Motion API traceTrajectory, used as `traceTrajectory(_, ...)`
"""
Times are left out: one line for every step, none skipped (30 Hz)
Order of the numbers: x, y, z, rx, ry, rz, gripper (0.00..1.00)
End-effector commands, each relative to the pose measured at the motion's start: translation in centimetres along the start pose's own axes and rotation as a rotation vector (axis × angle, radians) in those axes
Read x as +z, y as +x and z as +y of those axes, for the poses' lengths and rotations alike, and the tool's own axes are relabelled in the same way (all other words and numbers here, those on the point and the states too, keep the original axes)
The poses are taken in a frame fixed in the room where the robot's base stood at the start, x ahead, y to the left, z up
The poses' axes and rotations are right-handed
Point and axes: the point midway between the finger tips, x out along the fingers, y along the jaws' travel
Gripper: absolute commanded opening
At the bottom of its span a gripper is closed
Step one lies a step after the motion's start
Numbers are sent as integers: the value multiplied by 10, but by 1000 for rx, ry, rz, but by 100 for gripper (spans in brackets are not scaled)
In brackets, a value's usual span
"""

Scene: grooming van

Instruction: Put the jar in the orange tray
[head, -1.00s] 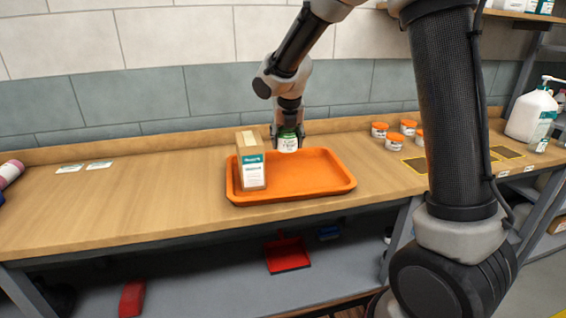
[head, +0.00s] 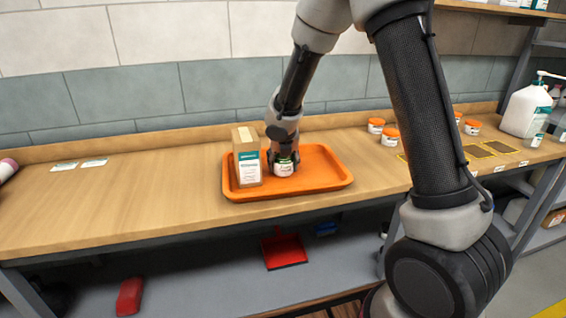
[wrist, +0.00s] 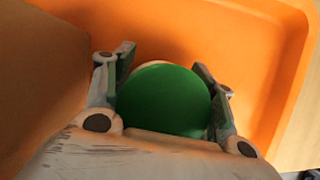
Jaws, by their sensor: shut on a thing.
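The jar (head: 284,169) is small and white with a green lid, and it is upright inside the orange tray (head: 322,184). My gripper (head: 283,157) points down and is shut on the jar from above. In the wrist view the round green lid (wrist: 164,99) sits between the two fingers of my gripper (wrist: 165,95), with the orange tray (wrist: 262,55) around and below it. The jar is at or very near the tray floor; I cannot tell whether its base touches.
A cardboard box (head: 247,165) with a white and teal label stands in the tray just left of the jar. Orange-lidded jars (head: 390,136) and a white pump bottle (head: 527,108) stand to the right on the wooden counter (head: 120,195). The tray's right half is clear.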

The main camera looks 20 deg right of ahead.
Motion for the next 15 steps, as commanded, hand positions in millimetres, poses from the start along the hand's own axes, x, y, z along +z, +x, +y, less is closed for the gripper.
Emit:
traceTrajectory(-1,2,0,-1,0,0,26)
traceTrajectory(-1,2,0,-1,0,0,58)
traceTrajectory(-1,2,0,-1,0,0,65)
traceTrajectory(-1,2,0,-1,0,0,71)
traceTrajectory(-1,2,0,-1,0,0,76)
traceTrajectory(-1,2,0,-1,0,0,78)
traceTrajectory(-1,2,0,-1,0,0,78)
traceTrajectory(0,2,0,-1,0,0,78)
traceTrajectory(-1,2,0,-1,0,0,78)
traceTrajectory(0,2,0,-1,0,0,78)
traceTrajectory(0,2,0,-1,0,0,78)
traceTrajectory(0,2,0,-1,0,0,78)
traceTrajectory(0,2,0,-1,0,0,78)
traceTrajectory(0,2,0,-1,0,0,78)
traceTrajectory(0,1,0,-1,0,0,78)
